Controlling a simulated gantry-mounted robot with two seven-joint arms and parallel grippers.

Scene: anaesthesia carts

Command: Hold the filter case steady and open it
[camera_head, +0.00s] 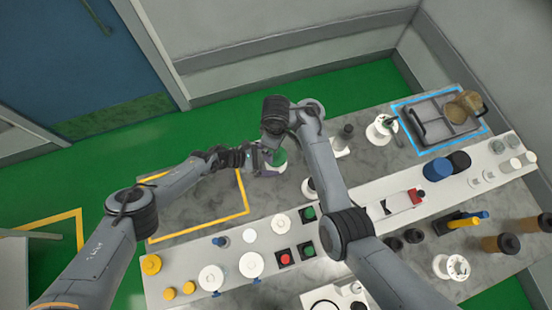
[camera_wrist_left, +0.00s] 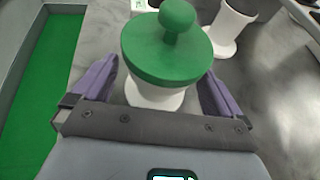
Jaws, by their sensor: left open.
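The filter case is a white round body (camera_wrist_left: 153,95) with a green lid (camera_wrist_left: 168,45) and a green knob on top. It stands upright between the purple fingers of my left gripper (camera_wrist_left: 158,92), which are open, with a finger on each side. Gaps show beside the body, so it is not clamped. In the head view the green lid (camera_head: 280,158) shows partly beside my left gripper (camera_head: 266,164). My right arm bends over the case from the right. Its wrist (camera_head: 277,125) is close above the lid, but its fingers cannot be made out.
A yellow-outlined area (camera_head: 243,195) on the grey table lies left of the case. A white raised shelf (camera_head: 340,218) with several knobs and lids runs along the near side. White pots stand to the right, and a grey divided tray (camera_head: 428,143) in a blue outline lies at far right.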

